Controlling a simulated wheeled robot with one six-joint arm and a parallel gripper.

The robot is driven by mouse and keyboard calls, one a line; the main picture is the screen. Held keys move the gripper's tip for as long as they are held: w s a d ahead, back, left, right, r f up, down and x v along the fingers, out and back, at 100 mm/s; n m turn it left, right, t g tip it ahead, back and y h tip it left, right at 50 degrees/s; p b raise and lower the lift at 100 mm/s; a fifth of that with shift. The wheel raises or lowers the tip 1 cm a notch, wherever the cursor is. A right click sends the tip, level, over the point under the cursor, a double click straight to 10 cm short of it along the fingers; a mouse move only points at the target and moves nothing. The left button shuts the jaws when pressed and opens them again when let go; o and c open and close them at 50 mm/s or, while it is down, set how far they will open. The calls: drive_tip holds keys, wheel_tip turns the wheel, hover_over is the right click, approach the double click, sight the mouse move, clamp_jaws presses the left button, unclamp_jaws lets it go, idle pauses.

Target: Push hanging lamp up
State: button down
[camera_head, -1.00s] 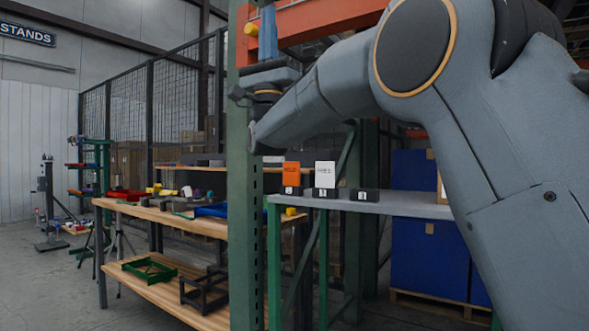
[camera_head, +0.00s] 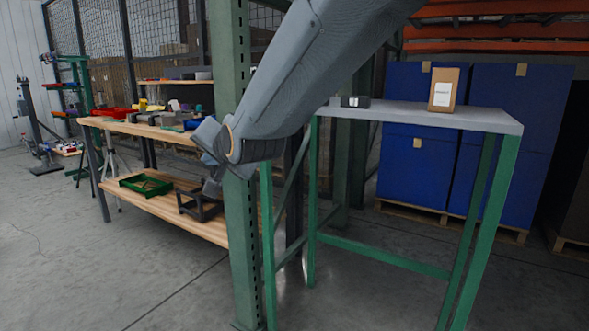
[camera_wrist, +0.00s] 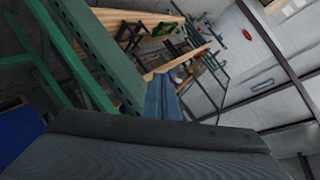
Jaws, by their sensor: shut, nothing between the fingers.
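No hanging lamp can be made out in either current view. My gripper (camera_wrist: 161,80) shows in the wrist view as blue-grey fingers closed together, with nothing seen between them. In the head view my wrist is in front of the green post (camera_head: 241,215), at about the height of the workbench top. The fingers are not clear there. Whether anything touches the post cannot be told.
A wooden workbench (camera_head: 118,123) with tools and bins stands left of the post. A green-legged table (camera_head: 500,119) with a brown box (camera_head: 443,89) stands right, before blue crates (camera_head: 415,165). Open floor (camera_head: 80,255) lies front left.

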drive_tip(key=s+d+f+n+g+h, duration=0.2)
drive_tip(key=s+d+f+n+g, duration=0.15)
drive_tip(key=s+f, duration=0.45)
drive_tip(key=s+d+f+n+g+h, duration=0.2)
drive_tip(key=s+d+f+g, duration=0.15)
drive_tip(key=s+f, duration=0.5)
drive_tip(key=s+d+f+n+g+h, duration=0.2)
drive_tip(key=s+d+f, duration=0.3)
drive_tip(key=s, duration=0.4)
drive_tip(key=s+d+f+n+g+h, duration=0.1)
drive_tip(key=s+d+f+n+g, duration=0.2)
drive_tip(key=s+d, duration=0.45)
drive_tip(key=d+r+m+p, duration=0.4)
drive_tip(key=d+r+p, duration=0.5)
drive_tip(key=r+p, duration=0.4)
drive_tip(key=d+r+m+p, duration=0.3)
drive_tip(key=d+r+p, duration=0.7)
drive_tip(key=r+p, duration=0.3)
drive_tip(key=shift+r+m+t+h+p, duration=0.15)
drive_tip(key=shift+m+t+h+p, duration=0.2)
drive_tip(key=shift+p, duration=0.45)
drive_tip(key=shift+s+a, duration=0.1)
drive_tip(key=shift+s, duration=0.1)
